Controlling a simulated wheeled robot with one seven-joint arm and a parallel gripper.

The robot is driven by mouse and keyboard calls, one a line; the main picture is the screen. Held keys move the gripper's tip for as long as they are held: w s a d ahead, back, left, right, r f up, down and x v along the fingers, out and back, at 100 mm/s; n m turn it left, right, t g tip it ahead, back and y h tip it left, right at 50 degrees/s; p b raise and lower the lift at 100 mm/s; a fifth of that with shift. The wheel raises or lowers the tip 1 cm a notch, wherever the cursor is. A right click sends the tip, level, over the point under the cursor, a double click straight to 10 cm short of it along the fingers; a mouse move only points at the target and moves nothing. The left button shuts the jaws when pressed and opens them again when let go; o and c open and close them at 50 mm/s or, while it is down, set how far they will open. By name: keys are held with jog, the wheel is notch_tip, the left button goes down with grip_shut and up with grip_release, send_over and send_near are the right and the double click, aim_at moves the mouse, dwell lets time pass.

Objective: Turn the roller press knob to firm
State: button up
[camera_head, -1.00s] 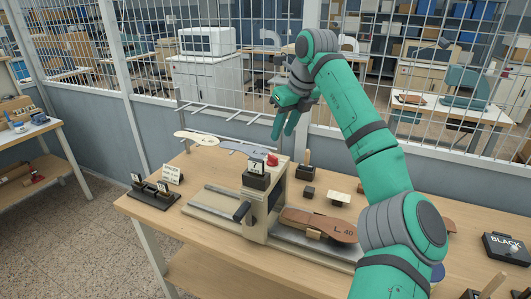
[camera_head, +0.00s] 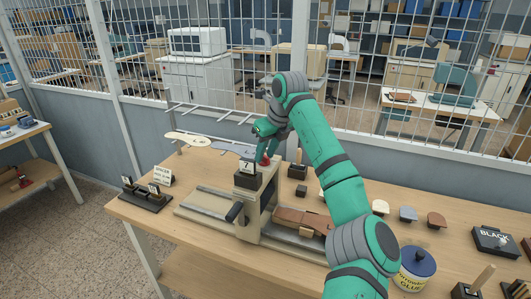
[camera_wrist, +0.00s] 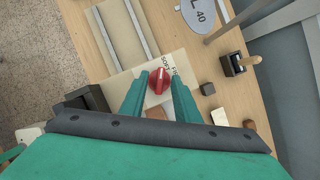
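The roller press (camera_head: 262,208) is a beige machine on the wooden bench. Its red knob (camera_head: 265,160) sits on the top plate. The wrist view shows the knob (camera_wrist: 159,81) from above, its pointer ridge slanting slightly. Printed lettering lies beside it, partly hidden by a finger; I cannot read its setting surely. My gripper (camera_head: 264,148) is over the knob, pointing down. In the wrist view my gripper (camera_wrist: 160,76) is open, with one finger on each side of the knob. I cannot tell whether the fingers touch it.
A brown sole (camera_head: 303,219) lies on the press bed. A dark stand with cards (camera_head: 147,195) is at left, a glue pot (camera_head: 414,270) at right. A mesh partition stands behind the bench.

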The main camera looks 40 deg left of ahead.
grip_shut()
jog(key=m+t, duration=0.1)
jog(key=m, duration=0.1)
jog(key=m+h, duration=0.1)
jog(key=m, duration=0.2)
jog(key=shift+s+t, duration=0.2)
jog(key=shift+t, duration=0.2)
jog(key=m+h, duration=0.1)
jog(key=m, duration=0.2)
jog(key=m+t+h, duration=0.1)
jog(key=m, duration=0.2)
jog(key=shift+s+a+f+m, duration=0.1)
jog(key=shift+a+m, duration=0.1)
jog(key=shift+m, duration=0.1)
dwell(0.4)
